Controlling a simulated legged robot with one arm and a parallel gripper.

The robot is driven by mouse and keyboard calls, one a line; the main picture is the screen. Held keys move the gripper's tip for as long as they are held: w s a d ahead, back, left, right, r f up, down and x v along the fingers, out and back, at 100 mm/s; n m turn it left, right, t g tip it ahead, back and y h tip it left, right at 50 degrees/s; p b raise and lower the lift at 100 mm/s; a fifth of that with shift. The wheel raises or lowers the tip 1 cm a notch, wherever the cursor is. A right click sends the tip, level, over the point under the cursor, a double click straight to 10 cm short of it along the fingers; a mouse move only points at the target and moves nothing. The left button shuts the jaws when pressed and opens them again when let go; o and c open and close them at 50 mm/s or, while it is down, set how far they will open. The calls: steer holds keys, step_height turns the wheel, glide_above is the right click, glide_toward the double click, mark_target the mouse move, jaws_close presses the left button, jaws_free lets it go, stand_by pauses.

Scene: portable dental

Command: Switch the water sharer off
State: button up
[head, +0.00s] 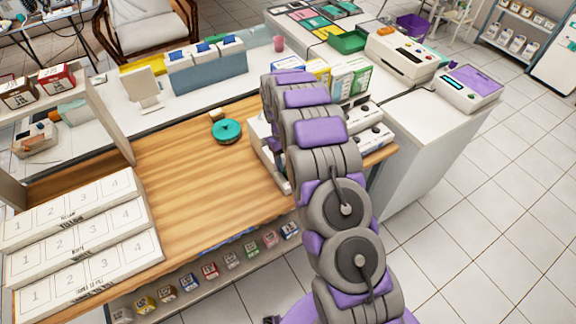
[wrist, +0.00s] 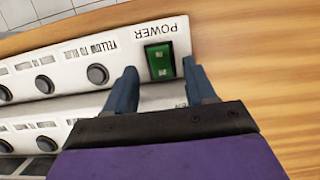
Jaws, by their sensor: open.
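The water sharer is a white unit with a panel of dark round knobs (wrist: 97,74) in the wrist view. Its green rocker switch (wrist: 161,61) sits in a dark frame beside the upside-down word POWER. My gripper (wrist: 159,66) is open, its two blue-grey fingers on either side of the switch and apart from each other. I cannot tell whether the fingertips touch the panel. In the head view, a white unit with dark knobs (head: 371,136) shows beside my arm, which partly covers it and hides my gripper.
The wooden counter (head: 185,165) is largely clear around a round teal object (head: 227,131). White numbered boxes (head: 85,245) stand at the left. Colourful cartons (head: 350,80) stand behind the unit. Tiled floor is open at the right.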

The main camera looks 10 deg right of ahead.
steer(key=p+v, duration=0.2)
steer(key=v, duration=1.2)
steer(key=shift+r, duration=0.2)
steer(key=shift+w, duration=0.1)
steer(key=s+d+r+m, duration=0.1)
steer(key=s+r, duration=0.6)
steer(key=s, duration=0.3)
steer(key=s+r+m, duration=0.1)
steer(key=s+r, duration=0.7)
steer(key=s, duration=0.2)
steer(key=s+f+m+t+y, duration=0.1)
steer(key=s, duration=2.5)
steer(key=shift+s+d+f+m, duration=0.15)
steer(key=shift+s+d+m, duration=0.15)
steer(key=shift+s, duration=0.1)
